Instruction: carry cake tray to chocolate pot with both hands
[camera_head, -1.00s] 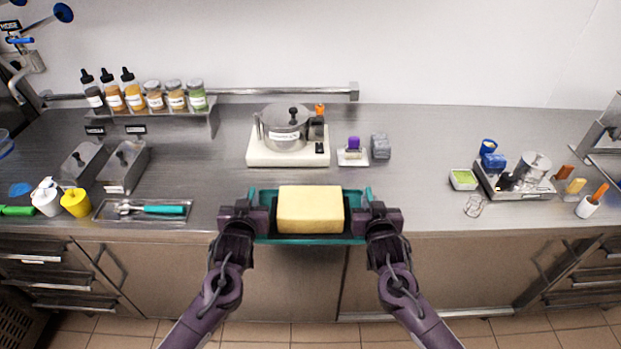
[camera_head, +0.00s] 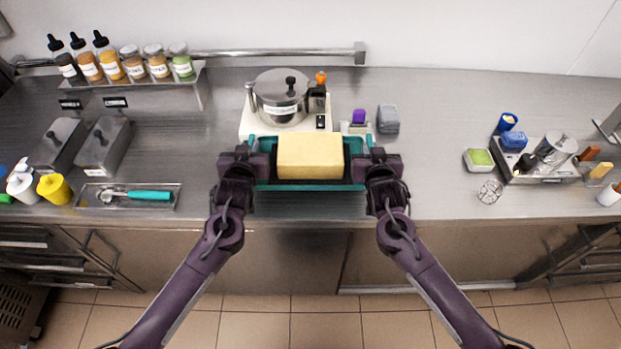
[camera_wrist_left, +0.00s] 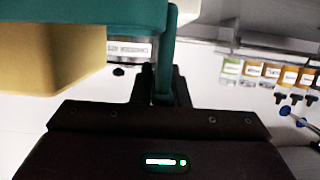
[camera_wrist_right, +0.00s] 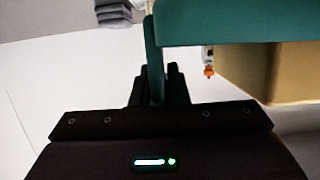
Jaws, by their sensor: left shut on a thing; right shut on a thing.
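The teal cake tray (camera_head: 310,186) holds a pale yellow cake block (camera_head: 309,156). My left gripper (camera_head: 252,166) is shut on the tray's left end and my right gripper (camera_head: 370,166) is shut on its right end. In the wrist views the teal tray end sits between the fingers of the left gripper (camera_wrist_left: 163,85) and the right gripper (camera_wrist_right: 155,85). The chocolate pot (camera_head: 280,95), a steel lidded pot with a label, stands on a white base just behind the tray. The tray hides the front of that base.
A purple-topped item (camera_head: 358,120) and a grey block (camera_head: 388,119) stand right of the pot. Steel lidded bins (camera_head: 104,146) and a scoop tray (camera_head: 128,196) are at left. A tray of tools (camera_head: 545,175) is at right. The counter between is clear.

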